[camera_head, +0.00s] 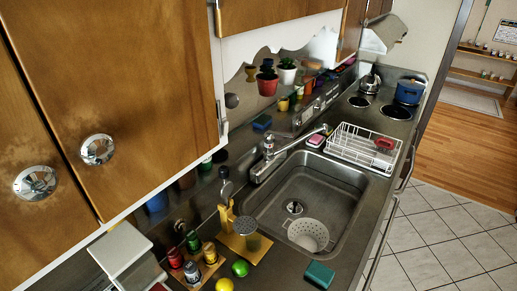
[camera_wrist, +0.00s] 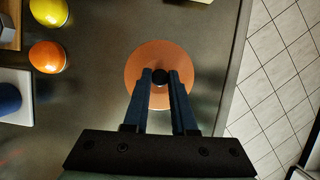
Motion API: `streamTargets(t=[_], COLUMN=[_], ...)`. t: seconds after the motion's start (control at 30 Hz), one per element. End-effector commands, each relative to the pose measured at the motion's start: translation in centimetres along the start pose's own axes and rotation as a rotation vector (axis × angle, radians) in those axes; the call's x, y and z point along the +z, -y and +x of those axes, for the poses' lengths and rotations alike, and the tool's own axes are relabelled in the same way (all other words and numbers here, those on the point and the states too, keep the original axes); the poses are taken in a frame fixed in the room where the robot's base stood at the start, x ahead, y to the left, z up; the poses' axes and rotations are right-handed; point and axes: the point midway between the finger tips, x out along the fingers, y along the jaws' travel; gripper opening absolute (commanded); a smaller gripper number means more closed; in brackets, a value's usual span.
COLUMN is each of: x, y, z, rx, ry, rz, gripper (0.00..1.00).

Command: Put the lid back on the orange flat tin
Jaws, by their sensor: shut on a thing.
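A round orange lid (camera_wrist: 160,53) with a black knob (camera_wrist: 161,76) is in the wrist view, seen from above. My gripper (camera_wrist: 160,78) has its two dark blue fingers shut on the knob, one on each side. The lid lies below the fingertips, near the counter's right edge. No separate tin body shows; whether it is under the lid or out of view, I cannot tell. How high the lid is above the counter is also unclear. Neither my gripper nor the lid is visible in the head view.
In the wrist view, a yellow ball-like thing (camera_wrist: 49,10) and an orange one (camera_wrist: 47,57) lie left of the lid. A white block (camera_wrist: 24,86) with a blue round thing (camera_wrist: 8,98) is further left. The head view shows a sink (camera_head: 325,190) and teal sponge (camera_head: 320,274).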

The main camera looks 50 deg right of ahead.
Motion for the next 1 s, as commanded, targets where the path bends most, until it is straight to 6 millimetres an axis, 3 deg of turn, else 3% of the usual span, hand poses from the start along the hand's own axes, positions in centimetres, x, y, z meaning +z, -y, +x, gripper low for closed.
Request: streamTargets(t=[0.9,0.93,1.0], x=[0.03,0.03,0.03], y=[-0.02,-0.02,-0.02], z=[0.04,0.04,0.03], rx=[0.001,0.001,0.001], ry=[0.0,0.0,0.0], rz=[0.001,0.001,0.001], gripper=[0.0,0.27,0.39])
